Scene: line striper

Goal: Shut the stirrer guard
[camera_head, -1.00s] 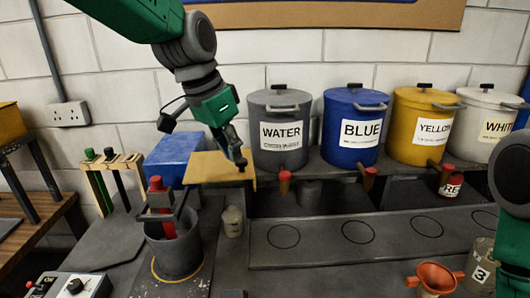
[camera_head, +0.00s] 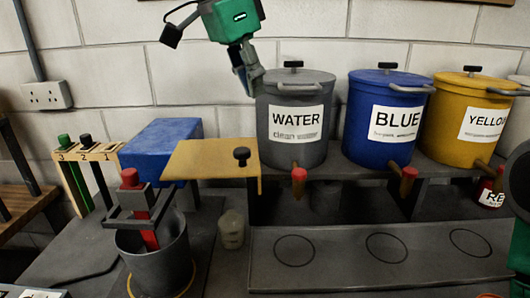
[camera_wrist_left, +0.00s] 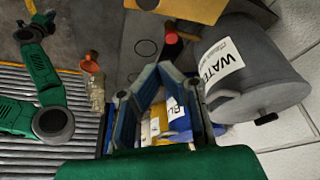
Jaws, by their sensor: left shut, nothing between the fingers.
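A tan plate with a black knob (camera_head: 215,160), which looks like the guard, lies level beside a blue box (camera_head: 160,148) in the head view. A grey pot (camera_head: 155,257) with the red-topped stirrer (camera_head: 139,208) stands in front of the box, uncovered by the plate. My left gripper (camera_head: 248,82) is shut and empty, above and behind the knob, apart from it, close to the left side of the WATER pot (camera_head: 295,125). Its fingers show in the left wrist view (camera_wrist_left: 168,95). My right gripper is not seen.
Blue (camera_head: 385,115) and yellow (camera_head: 470,120) pots stand on the shelf right of the WATER pot, with red-tipped taps below. A small pale bottle (camera_head: 232,230) stands right of the grey pot. The tray with ring marks (camera_head: 340,270) is empty in view.

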